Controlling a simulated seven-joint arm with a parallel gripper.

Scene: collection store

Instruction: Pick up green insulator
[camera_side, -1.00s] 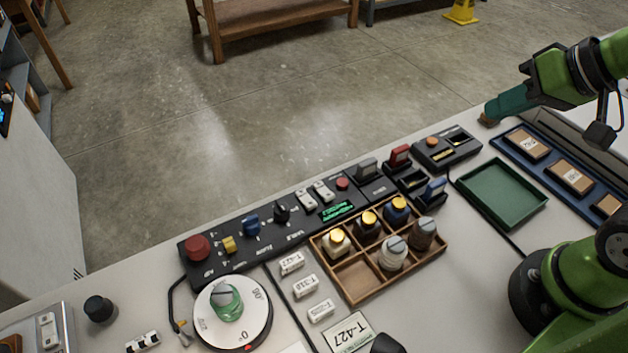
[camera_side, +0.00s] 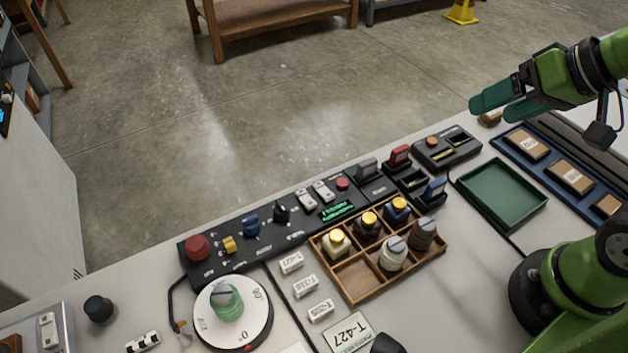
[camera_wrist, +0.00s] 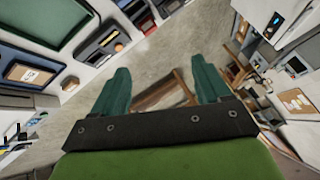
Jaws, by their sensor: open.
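The green insulator (camera_side: 226,303) stands on the round white dial turntable (camera_side: 258,328) at the lower left of the side view. It has a grey slotted top. My gripper (camera_side: 490,104) is at the upper right of the side view, raised and far from the insulator. Its two teal fingers are apart with nothing between them. In the wrist view the open fingers (camera_wrist: 160,82) point towards the floor and distant furniture. The insulator cannot be made out in the wrist view.
A wooden compartment tray (camera_side: 352,283) holds several other insulators right of the turntable. A black control panel (camera_side: 265,236) with knobs runs behind both. A green tray (camera_side: 500,195) and a blue tray (camera_side: 550,168) lie at the right. White label blocks (camera_side: 305,287) lie between turntable and wooden tray.

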